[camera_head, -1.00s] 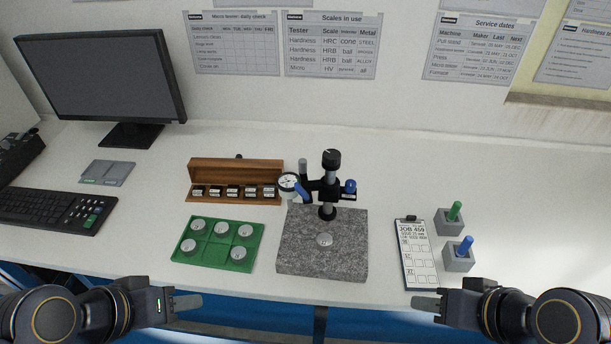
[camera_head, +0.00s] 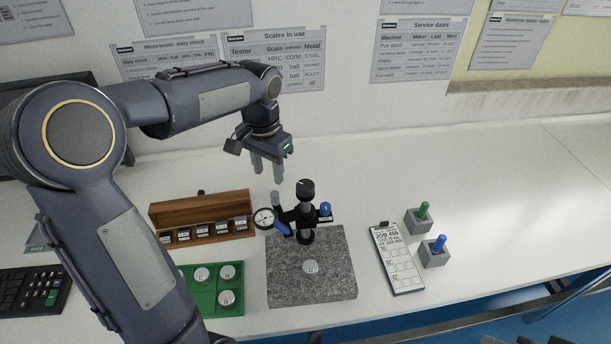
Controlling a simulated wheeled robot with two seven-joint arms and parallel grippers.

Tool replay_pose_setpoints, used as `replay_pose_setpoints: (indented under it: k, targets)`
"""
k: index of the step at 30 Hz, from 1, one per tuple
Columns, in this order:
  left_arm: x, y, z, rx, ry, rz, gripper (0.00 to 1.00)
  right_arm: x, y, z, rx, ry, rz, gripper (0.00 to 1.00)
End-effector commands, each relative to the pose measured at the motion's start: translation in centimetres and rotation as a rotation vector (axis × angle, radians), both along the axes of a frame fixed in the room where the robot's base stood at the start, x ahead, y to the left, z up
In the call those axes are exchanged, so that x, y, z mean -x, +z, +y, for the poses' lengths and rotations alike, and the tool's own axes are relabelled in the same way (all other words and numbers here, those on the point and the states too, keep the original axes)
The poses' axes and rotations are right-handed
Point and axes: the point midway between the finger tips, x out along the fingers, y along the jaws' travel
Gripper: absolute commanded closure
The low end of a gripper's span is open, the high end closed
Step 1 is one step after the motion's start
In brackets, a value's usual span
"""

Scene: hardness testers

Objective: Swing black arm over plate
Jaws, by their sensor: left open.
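The black arm (camera_head: 290,217) is on a dial-gauge stand on a speckled granite plate (camera_head: 338,285). It reaches left from the post, with a white dial gauge (camera_head: 264,219) and a blue lever at its left end and a blue knob (camera_head: 325,209) on the right. A round metal disc (camera_head: 311,267) lies on the plate in front of the post. My left gripper (camera_head: 267,177) points down, open and empty, in the air above and behind the gauge; its fingers appear apart from the stand. My right gripper is out of view.
A wooden box of small blocks (camera_head: 201,208) and a green tray with metal discs (camera_head: 233,308) stand left of the plate, the tray partly behind my left arm. Right are a clipboard (camera_head: 396,261) and two grey blocks with a green (camera_head: 423,210) and a blue peg (camera_head: 439,243).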

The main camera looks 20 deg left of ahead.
Motion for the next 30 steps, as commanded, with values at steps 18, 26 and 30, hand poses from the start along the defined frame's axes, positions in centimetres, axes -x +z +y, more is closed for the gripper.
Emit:
replay_pose_setpoints:
  k: [18, 26, 30]
  targets:
    - [-0.5, -7.3, 0.1, -0.008, -0.006, 0.014, 0.59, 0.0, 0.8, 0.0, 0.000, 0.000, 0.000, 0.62]
    - [-0.5, -8.0, 0.1, -0.007, -0.006, 0.010, 0.59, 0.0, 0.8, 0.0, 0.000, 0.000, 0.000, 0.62]
    - [-0.5, -8.0, 0.1, -0.007, -0.006, 0.010, 0.62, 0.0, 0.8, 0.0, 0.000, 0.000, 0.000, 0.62]
